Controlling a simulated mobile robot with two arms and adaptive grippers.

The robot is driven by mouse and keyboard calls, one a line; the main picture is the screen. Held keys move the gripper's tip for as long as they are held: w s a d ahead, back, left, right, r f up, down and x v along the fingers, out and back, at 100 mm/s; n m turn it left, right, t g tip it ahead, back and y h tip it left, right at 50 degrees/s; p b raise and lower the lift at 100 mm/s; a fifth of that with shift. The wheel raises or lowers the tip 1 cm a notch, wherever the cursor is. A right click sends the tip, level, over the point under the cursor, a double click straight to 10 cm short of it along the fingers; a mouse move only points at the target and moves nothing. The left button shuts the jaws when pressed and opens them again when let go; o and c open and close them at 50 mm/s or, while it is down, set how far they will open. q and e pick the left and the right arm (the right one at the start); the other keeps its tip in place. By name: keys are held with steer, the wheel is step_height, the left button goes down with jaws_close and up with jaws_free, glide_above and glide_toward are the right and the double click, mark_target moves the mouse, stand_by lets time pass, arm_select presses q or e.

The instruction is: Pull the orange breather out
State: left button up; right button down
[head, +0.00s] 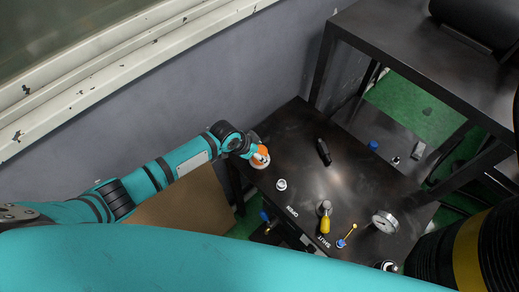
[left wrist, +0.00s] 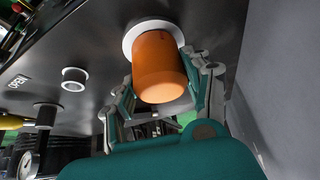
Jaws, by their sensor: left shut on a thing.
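The orange breather (head: 261,155) is at the far left corner of the dark table, at the end of my left arm. In the left wrist view the breather (left wrist: 160,72) is a rounded orange cap between my fingers, against a white ring (left wrist: 131,36). I cannot tell whether it is fully seated in that ring. My left gripper (left wrist: 163,84) is shut on the breather, one finger on each side. In the head view the left gripper (head: 253,152) partly covers it. My right gripper is not in view.
The dark table (head: 300,135) carries an empty white ring (head: 281,184), a black part (head: 323,151), a yellow-handled valve (head: 325,220), a gauge (head: 384,221) and a small lever with a yellow knob (head: 346,236). The grey wall (head: 200,110) is close behind my left arm.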

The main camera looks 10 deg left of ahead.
arm_select(q)
steer(key=shift+r+p, duration=0.15)
steer(key=shift+p, duration=0.25)
steer(key=shift+r+p, duration=2.35)
steer(key=shift+p, duration=0.05)
steer(key=shift+w, duration=0.1)
